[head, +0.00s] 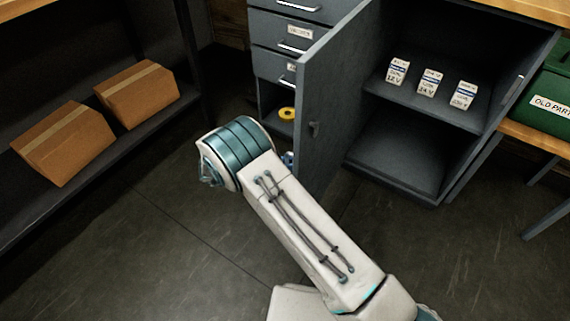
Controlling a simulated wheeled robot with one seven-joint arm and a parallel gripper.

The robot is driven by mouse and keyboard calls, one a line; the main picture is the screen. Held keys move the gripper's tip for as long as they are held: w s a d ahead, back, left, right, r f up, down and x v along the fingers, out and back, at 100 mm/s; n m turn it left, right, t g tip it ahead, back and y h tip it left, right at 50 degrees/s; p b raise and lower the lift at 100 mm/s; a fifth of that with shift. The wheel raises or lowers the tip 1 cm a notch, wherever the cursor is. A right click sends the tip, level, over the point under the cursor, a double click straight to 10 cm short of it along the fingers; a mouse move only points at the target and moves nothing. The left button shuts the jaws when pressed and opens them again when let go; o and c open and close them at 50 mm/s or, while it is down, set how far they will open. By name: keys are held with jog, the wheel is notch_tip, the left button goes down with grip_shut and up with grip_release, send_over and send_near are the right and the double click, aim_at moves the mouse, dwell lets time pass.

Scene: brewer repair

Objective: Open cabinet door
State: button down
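The grey cabinet door (338,85) stands swung wide open, jutting out from the cabinet (415,182) on its left side. A small dark latch shows on the door's inner face. Inside the open cabinet, several small white labelled packs (430,82) stand on the upper shelf; the lower compartment looks empty. My arm reaches up from the bottom right to near the door's free edge, on its outer side. My gripper's fingers are not visible; a small bluish part shows beside the door edge, but I cannot tell what it is.
A drawer unit (282,38) with a yellow ring (287,114) in its lower opening stands left of the door. Two cardboard boxes (62,143) (137,94) lie on a dark shelf at left. A green bin (550,92) stands at right. The floor in front is clear.

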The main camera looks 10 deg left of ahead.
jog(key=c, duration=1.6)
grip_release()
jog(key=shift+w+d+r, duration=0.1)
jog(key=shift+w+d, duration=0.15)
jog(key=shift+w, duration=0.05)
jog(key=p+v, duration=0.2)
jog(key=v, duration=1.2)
